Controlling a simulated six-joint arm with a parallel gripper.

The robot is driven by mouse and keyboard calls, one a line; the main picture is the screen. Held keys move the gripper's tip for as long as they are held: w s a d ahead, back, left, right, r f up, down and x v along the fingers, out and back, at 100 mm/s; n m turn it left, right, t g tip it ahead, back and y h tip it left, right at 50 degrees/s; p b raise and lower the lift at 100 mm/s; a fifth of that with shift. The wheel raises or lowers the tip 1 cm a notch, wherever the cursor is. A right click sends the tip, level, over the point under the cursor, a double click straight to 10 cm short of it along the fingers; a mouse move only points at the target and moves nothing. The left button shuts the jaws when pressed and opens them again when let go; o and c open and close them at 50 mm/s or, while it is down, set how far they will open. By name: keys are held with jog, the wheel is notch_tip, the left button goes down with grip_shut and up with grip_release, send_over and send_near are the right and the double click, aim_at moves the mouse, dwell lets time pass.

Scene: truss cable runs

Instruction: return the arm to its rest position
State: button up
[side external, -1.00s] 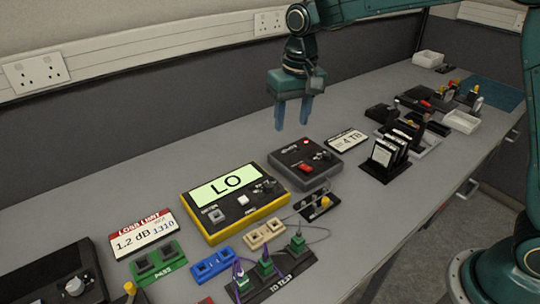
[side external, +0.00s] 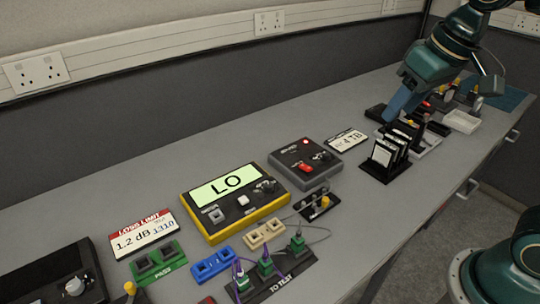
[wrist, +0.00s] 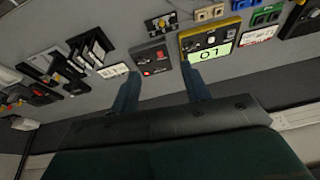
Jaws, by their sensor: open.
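My gripper (side external: 397,104) is up at the right of the side external view, seen in front of the far part of the bench near a black rack of upright cards (side external: 384,154). It looks tilted, and I cannot tell its exact height. In the wrist view my gripper (wrist: 160,82) shows two blue fingers spread apart with nothing between them. Beyond the fingers lie the dark grey box with a red switch (wrist: 152,64) and the yellow meter reading "LO" (wrist: 210,45).
The grey bench (side external: 110,190) is bare along its back. In front stand a loss limit sign (side external: 143,232), green PASS block (side external: 158,260), blue block (side external: 212,264), beige block (side external: 264,233) and TO TEST strip (side external: 285,280). A white tray (side external: 461,122) sits at right.

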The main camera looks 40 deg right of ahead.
jog(key=s+d+f+t, duration=0.1)
jog(key=s+d+f, duration=0.1)
jog(key=s, duration=0.7)
jog(key=shift+s+f+n+t, duration=0.3)
jog(key=shift+s+f+n, duration=0.05)
jog(key=shift+s+n, duration=0.05)
